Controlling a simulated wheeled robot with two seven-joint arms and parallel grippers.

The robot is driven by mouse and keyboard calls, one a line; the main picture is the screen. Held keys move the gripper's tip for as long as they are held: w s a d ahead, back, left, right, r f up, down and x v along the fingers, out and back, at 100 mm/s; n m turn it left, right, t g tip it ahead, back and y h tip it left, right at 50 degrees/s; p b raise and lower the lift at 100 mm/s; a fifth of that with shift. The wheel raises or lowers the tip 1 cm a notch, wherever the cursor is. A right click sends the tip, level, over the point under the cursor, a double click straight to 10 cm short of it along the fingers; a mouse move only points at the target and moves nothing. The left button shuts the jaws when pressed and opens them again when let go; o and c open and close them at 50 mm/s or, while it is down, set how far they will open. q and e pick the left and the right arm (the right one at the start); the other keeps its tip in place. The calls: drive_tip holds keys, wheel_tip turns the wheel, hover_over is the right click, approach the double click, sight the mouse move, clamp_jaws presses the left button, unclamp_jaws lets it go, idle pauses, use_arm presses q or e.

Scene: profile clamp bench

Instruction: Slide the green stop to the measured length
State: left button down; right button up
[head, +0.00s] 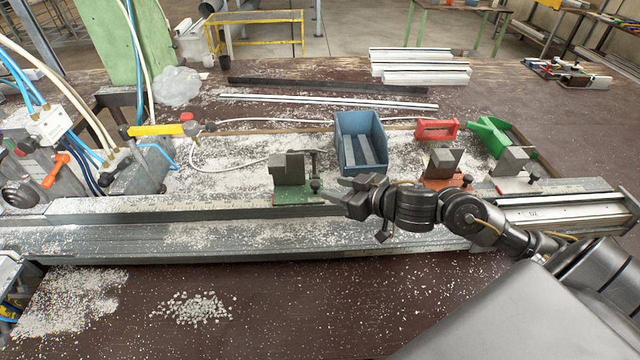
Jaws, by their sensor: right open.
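The green stop (299,196) has a green base with a grey block on top and a dark knob on its right side. It sits on the long metal rail (150,209) near the middle of the head view. My right gripper (333,190) reaches in from the right, open, with its fingertips close to the knob side of the green stop. I cannot tell whether they touch it. An orange-based stop (443,180) and a white-based stop (515,184) sit farther right along the rail. My left gripper is not in view.
A blue bin (360,128) with grey bars stands behind the rail. Clamps and hoses crowd the left end. White chips litter the bench, with a pile (195,307) in front. The rail left of the green stop is free of other stops.

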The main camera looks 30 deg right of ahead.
sight(317, 184)
drive_tip(key=x, duration=0.6)
drive_tip(key=shift+w+a+f, duration=0.1)
drive_tip(key=shift+w, duration=0.1)
clamp_jaws()
